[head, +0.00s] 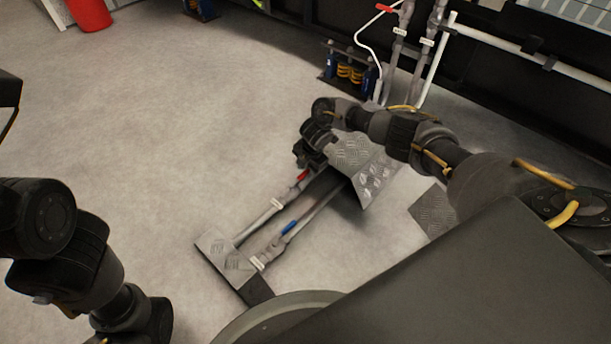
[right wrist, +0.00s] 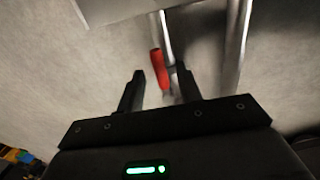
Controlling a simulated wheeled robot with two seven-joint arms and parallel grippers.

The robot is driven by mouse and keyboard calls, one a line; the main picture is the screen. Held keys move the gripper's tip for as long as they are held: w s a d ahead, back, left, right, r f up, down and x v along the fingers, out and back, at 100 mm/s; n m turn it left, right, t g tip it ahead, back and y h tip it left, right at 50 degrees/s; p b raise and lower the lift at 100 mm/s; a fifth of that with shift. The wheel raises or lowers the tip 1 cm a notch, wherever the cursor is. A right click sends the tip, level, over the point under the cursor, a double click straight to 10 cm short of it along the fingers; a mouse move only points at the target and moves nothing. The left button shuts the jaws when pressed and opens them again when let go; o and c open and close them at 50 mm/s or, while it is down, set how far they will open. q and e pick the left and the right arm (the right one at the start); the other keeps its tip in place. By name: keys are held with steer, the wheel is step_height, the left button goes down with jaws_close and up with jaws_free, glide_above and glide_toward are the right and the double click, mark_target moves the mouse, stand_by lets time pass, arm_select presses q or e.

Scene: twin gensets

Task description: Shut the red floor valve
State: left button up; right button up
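The red floor valve (head: 303,175) has a red lever on the left of two grey floor pipes. In the right wrist view the lever (right wrist: 159,68) appears nearly in line with its pipe, at a slight angle. My right gripper (head: 307,157) is low over the pipes, just beyond the lever in the head view. In the right wrist view its two fingers (right wrist: 160,72) are apart, with the lever between or just past the tips. I cannot tell whether they touch it. My left arm is at the lower left, with its gripper not clearly shown.
A blue-handled valve (head: 290,227) sits on the parallel pipe. A tread-plate cover (head: 226,254) lies at the pipes' near end, and a raised one (head: 372,172) stands beside my right gripper. Another red-handled valve (head: 386,8) is on wall pipes. Floor to the left is clear.

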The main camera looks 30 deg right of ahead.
steer(key=shift+w+f, duration=0.15)
steer(key=shift+f, duration=0.5)
jaws_close()
